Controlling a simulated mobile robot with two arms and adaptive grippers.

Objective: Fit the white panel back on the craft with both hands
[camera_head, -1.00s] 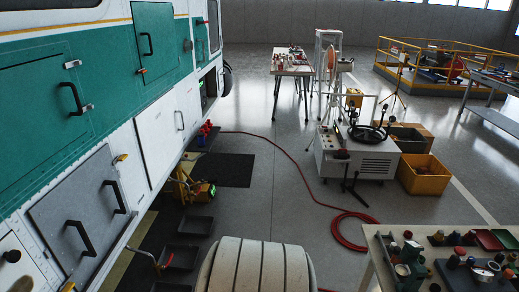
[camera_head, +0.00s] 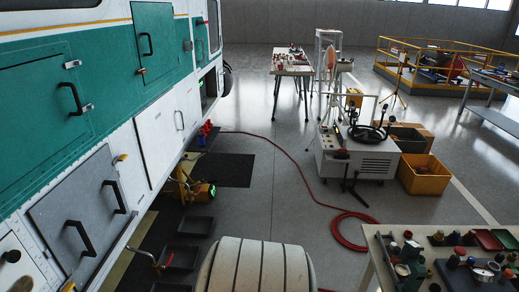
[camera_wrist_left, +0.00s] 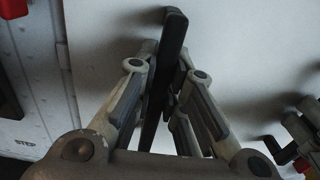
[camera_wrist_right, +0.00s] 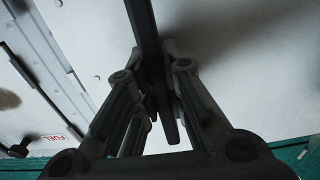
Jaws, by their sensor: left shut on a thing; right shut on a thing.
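In the left wrist view a white panel (camera_wrist_left: 105,50) fills most of the picture, and my left gripper (camera_wrist_left: 163,95) is shut on its black bar handle (camera_wrist_left: 172,35). In the right wrist view my right gripper (camera_wrist_right: 157,100) is shut on a black bar handle (camera_wrist_right: 143,22) on a white panel face (camera_wrist_right: 235,50). A dark gap runs along one side of that panel; whether it sits flush I cannot tell. The craft (camera_head: 160,95), white and teal, stands at the left of the head view. Neither gripper shows there.
A grey hatch (camera_head: 80,205) with two black handles is on the craft's near side. A yellow jack (camera_head: 190,187) and black trays (camera_head: 195,226) lie beside it. A parts table (camera_head: 450,235) stands at lower right.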

